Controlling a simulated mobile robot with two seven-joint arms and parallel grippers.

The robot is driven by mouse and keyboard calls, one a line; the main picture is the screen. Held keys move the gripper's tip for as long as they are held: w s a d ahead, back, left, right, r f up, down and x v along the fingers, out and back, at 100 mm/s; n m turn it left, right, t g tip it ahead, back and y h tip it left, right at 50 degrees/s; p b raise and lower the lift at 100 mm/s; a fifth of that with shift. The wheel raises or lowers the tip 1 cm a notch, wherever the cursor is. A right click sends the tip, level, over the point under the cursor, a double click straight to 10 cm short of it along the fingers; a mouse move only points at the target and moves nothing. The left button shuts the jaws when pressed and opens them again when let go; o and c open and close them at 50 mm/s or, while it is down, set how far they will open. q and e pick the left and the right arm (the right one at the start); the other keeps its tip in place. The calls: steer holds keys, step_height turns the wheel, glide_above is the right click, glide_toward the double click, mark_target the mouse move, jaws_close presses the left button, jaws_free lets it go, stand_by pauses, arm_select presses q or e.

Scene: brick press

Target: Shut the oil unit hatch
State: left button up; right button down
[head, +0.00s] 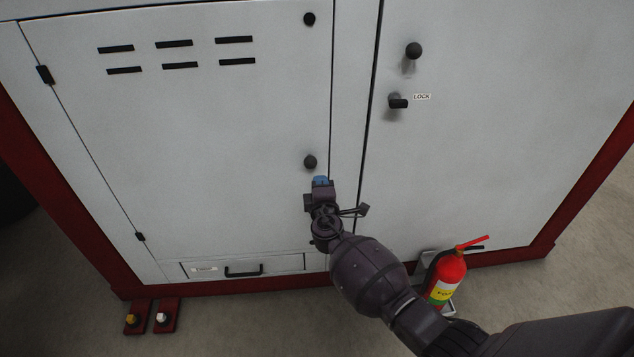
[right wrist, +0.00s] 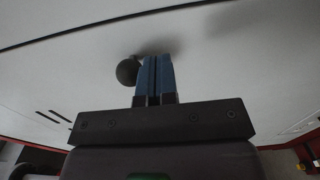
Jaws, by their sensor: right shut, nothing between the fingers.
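The white vented hatch (head: 200,130), which I take to be the oil unit hatch, fills the left of the cabinet front in the head view. Its hinges are on the left edge. It lies flush or nearly flush with the frame; I cannot tell if a thin gap remains. A black round knob (head: 310,162) sits low near its right edge, and it also shows in the right wrist view (right wrist: 128,70). My right gripper (head: 320,181) is shut and empty just below that knob. Its blue fingertips (right wrist: 155,62) are at or close to the white surface; contact is unclear. My left gripper is out of view.
To the right is another white panel (head: 510,120) with a black knob (head: 413,50) and a latch (head: 398,101) marked LOCK. A red fire extinguisher (head: 447,277) stands on the floor near my right arm. A small drawer (head: 285,263) lies below the hatch.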

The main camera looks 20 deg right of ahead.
arm_select(q)
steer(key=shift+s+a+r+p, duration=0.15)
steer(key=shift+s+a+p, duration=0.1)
steer(key=shift+p, duration=0.5)
arm_select(e)
steer(key=v, duration=1)
steer(key=shift+s, duration=0.25)
